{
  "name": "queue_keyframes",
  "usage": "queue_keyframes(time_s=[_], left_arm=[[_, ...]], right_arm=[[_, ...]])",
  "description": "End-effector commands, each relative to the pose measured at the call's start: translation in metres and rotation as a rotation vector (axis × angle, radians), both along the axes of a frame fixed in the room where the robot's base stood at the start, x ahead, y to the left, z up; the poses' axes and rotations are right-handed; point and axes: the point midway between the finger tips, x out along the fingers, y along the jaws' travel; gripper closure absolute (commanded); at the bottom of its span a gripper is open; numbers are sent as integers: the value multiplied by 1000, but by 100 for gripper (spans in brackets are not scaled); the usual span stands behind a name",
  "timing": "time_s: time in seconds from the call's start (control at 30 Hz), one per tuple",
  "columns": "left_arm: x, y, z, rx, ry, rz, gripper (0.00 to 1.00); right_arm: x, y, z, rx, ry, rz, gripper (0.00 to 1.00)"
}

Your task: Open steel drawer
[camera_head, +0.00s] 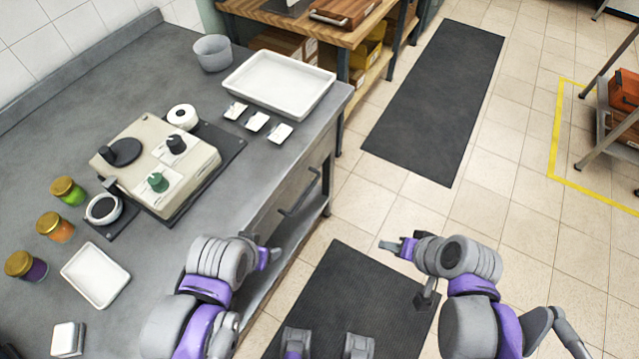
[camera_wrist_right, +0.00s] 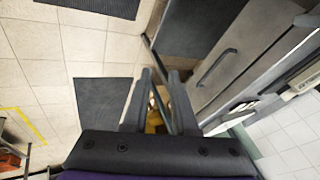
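The steel drawer (camera_head: 272,220) is in the front of the grey counter, and its front looks flush, so it appears closed. Its dark bar handle (camera_head: 299,196) faces the aisle. In the right wrist view the handle (camera_wrist_right: 216,66) lies right of the fingers, apart from them. My right gripper (camera_head: 385,246) is over the floor mat, right of the drawer and clear of it. In the wrist view its fingers (camera_wrist_right: 161,72) are apart with nothing between them. My left gripper (camera_head: 274,254) is beside the counter's front edge, below the handle in the picture; its finger opening is hidden.
The counter holds a beige device (camera_head: 155,160), a white tray (camera_head: 280,85), a grey bowl (camera_head: 213,53), a small tray (camera_head: 95,275) and several jars (camera_head: 55,227). A wooden bench (camera_head: 340,35) stands behind. The aisle with dark mats (camera_head: 437,95) is clear.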

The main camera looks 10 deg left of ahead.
Motion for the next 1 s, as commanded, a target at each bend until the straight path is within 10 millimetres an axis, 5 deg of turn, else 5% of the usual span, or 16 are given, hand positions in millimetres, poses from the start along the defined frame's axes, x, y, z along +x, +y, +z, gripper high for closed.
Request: queue_keyframes(time_s=[0.03, 0.3, 0.5, 0.83, 1.0], left_arm=[[-3, 0, -19, 0, 7, 0, 31], [-8, 0, -82, 0, 27, 0, 31], [-7, 0, -121, 0, 40, 0, 31], [-6, 0, -136, 0, 45, 0, 31], [-6, 0, -139, 0, 46, 0, 31]], right_arm=[[9, 13, -18, 70, 14, -1, 74], [73, 90, -68, 536, 65, 0, 74], [113, 122, -97, 840, 74, 3, 74], [132, 140, -105, 992, 70, 6, 74], [141, 166, -110, 990, 72, 9, 74]])
